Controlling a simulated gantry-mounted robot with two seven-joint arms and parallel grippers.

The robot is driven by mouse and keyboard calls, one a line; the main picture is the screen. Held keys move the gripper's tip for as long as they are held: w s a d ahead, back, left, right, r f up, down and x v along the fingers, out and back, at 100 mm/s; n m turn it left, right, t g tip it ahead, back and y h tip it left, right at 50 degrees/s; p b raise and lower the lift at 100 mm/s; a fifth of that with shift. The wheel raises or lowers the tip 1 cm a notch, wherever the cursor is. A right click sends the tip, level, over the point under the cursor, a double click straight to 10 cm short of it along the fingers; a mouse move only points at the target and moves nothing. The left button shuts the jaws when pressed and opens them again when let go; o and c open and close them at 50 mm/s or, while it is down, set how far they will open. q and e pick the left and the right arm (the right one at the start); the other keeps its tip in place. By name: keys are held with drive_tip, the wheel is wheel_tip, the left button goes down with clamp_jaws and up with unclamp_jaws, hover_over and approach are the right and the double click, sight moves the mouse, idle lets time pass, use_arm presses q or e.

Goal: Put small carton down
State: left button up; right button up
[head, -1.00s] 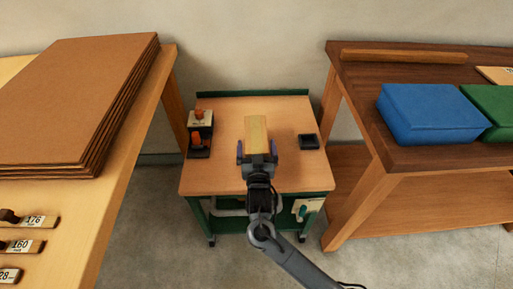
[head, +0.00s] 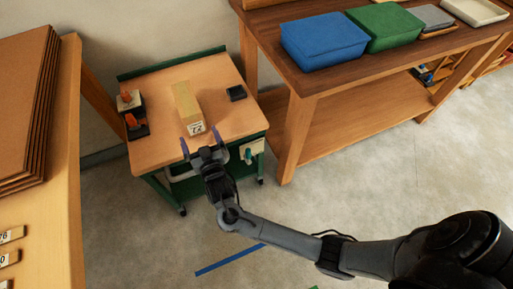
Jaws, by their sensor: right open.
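The small carton (head: 187,105) is a long tan box with a white label reading 72 on its near end. It lies on the wooden top of the small green-framed cart (head: 160,152). My right gripper (head: 202,143) is open and empty at the cart's front edge. Its two fingers point toward the carton's labelled end, with the carton apart from them. My left gripper is not in view.
A dark wooden bench with blue (head: 323,42) and green (head: 384,27) boxes stands right. Stacked brown boards (head: 22,110) lie left.

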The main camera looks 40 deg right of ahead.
drive_tip(key=s+d+f+n+g+y, duration=0.15)
drive_tip(key=s+f+g+y, duration=0.5)
drive_tip(key=s, duration=0.75)
drive_tip(key=s+d+n+g, duration=0.2)
drive_tip(key=s+g, duration=0.1)
drive_tip(key=s, duration=0.6)
drive_tip(key=s+d+f+n+g+h, duration=0.1)
drive_tip(key=s+g, duration=0.3)
drive_tip(key=s, duration=0.6)
drive_tip(key=shift+s+d+n, duration=0.25)
drive_tip(key=shift+d+n, duration=0.2)
drive_tip(key=shift+d, duration=0.05)
